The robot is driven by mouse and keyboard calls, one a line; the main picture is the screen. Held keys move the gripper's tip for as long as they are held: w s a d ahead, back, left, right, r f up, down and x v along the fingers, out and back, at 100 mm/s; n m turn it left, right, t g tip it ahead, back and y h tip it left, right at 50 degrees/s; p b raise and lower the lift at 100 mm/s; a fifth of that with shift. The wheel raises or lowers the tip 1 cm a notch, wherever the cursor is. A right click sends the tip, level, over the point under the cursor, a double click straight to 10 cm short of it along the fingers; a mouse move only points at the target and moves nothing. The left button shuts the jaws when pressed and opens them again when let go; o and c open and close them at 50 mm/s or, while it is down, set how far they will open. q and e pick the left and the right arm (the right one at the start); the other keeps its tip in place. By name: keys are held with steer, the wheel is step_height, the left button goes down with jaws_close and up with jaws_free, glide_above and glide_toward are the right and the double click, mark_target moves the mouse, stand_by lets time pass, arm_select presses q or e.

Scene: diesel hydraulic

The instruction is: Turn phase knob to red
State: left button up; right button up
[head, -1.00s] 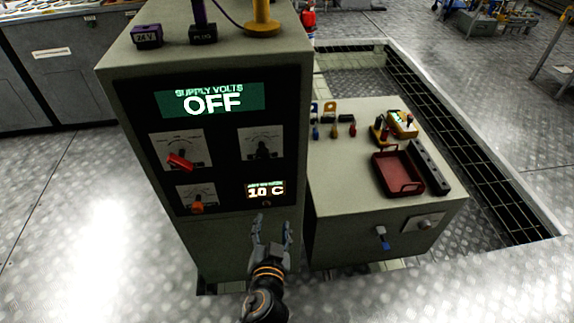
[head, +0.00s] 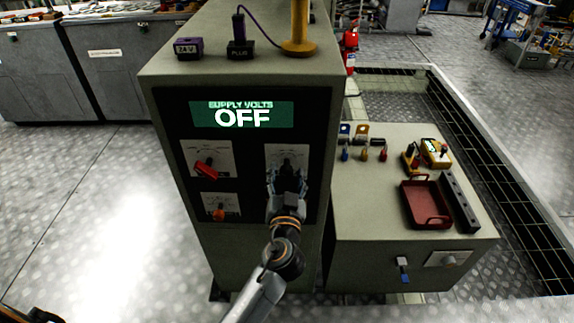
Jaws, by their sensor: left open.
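The grey control cabinet (head: 240,200) has a dark front panel with three knobs on white dial plates. A red knob (head: 206,168) is at upper left, tilted on its plate. An orange knob (head: 219,213) is below it. A black knob (head: 287,163) is at upper right. The dial lettering is too small to read, so I cannot tell which is the phase knob. My left gripper (head: 287,183) is open, with its fingers at the lower part of the black knob's plate. I cannot tell whether they touch it.
A display (head: 242,114) reads SUPPLY VOLTS OFF. Plugs (head: 240,48) and a yellow post (head: 299,28) stand on the cabinet top. A lower bench (head: 365,215) at right holds a red tray (head: 427,203) and coloured connectors. Open floor lies to the left.

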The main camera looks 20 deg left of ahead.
arm_select(q)
steer(key=shift+x, duration=1.1)
jaws_close()
